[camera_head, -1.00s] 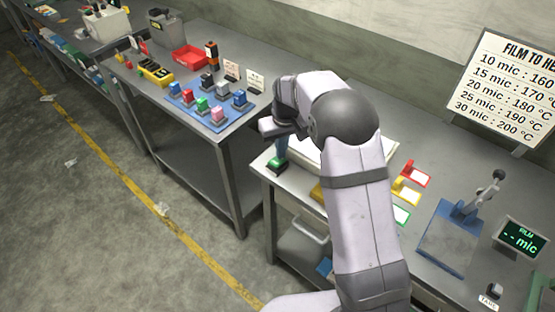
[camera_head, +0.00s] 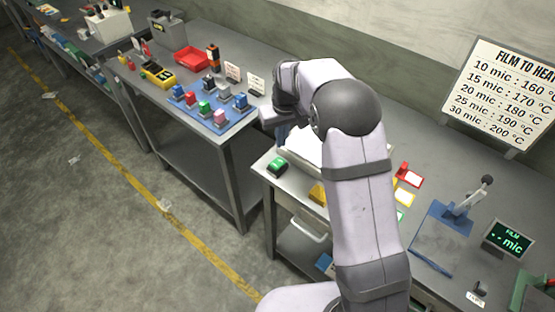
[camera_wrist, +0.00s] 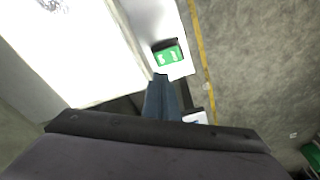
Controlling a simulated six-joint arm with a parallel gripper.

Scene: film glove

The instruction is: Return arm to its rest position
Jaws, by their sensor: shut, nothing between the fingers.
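My arm reaches up through the middle of the head view and bends over toward the near bench. My wrist hangs over that bench's left end, and my gripper is mostly hidden behind it there. In the wrist view my gripper (camera_wrist: 161,84) shows its blue-grey fingers together, with nothing between them. A green block with a dark back (camera_head: 277,166) sits on the bench's left corner, apart from my fingers; it also shows in the wrist view (camera_wrist: 168,54), just beyond the fingertips.
A white panel (camera_head: 301,147) lies beside my wrist. A blue tray (camera_head: 236,116) with several coloured blocks stands on the left bench.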

